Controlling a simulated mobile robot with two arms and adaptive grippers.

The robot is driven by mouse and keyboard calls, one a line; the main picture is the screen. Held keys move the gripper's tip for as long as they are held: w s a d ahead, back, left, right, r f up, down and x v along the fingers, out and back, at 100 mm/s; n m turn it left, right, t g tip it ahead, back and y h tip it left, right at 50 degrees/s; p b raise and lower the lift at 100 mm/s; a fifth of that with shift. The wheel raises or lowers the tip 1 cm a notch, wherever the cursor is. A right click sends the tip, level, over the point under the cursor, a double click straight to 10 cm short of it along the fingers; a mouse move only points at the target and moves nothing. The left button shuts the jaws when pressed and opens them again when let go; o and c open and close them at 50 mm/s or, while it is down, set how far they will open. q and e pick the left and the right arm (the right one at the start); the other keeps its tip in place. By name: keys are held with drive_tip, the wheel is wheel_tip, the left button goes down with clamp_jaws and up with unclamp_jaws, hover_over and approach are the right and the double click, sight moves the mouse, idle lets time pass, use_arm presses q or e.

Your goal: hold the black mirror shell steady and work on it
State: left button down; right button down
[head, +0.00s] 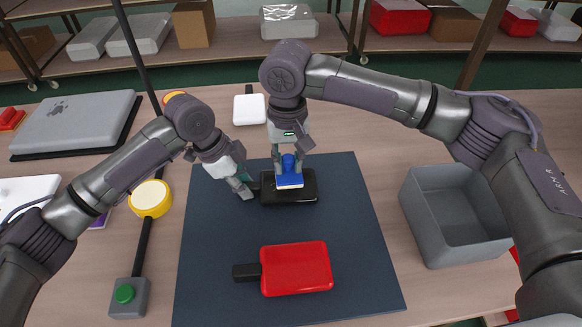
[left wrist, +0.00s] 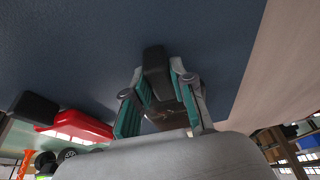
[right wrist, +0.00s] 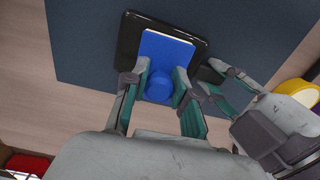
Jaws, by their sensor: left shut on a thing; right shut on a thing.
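The black mirror shell (head: 304,196) lies flat near the back of the dark mat, its stem pointing left. My left gripper (head: 246,185) is shut on the shell's stem; in the left wrist view the dark stem (left wrist: 157,75) sits between the fingers. My right gripper (head: 288,158) is above the shell, shut on the round knob of a blue block (head: 289,181). In the right wrist view the blue block (right wrist: 163,55) has its flat plate over the black shell (right wrist: 130,42) and appears to touch it. The plate hides part of the shell's face.
A red mirror shell (head: 297,268) with a black stem lies at the front of the mat (head: 365,240). A grey bin (head: 435,250) stands to the right. A green-button box (head: 130,297), a yellow disc (head: 150,198) and a laptop (head: 75,122) are left. The mat's front right is clear.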

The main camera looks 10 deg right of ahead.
sight(287, 171)
drive_tip(key=shift+r, duration=2.55)
drive_tip(key=shift+f, duration=0.1)
drive_tip(key=shift+f, duration=3.3)
drive_tip(key=shift+d+f, duration=0.45)
drive_tip(key=shift+f, duration=0.15)
drive_tip(key=shift+d, duration=1.1)
drive_tip(key=shift+a, duration=1.65)
drive_tip(key=shift+d+r, duration=0.1)
drive_tip(key=shift+r, duration=3.85)
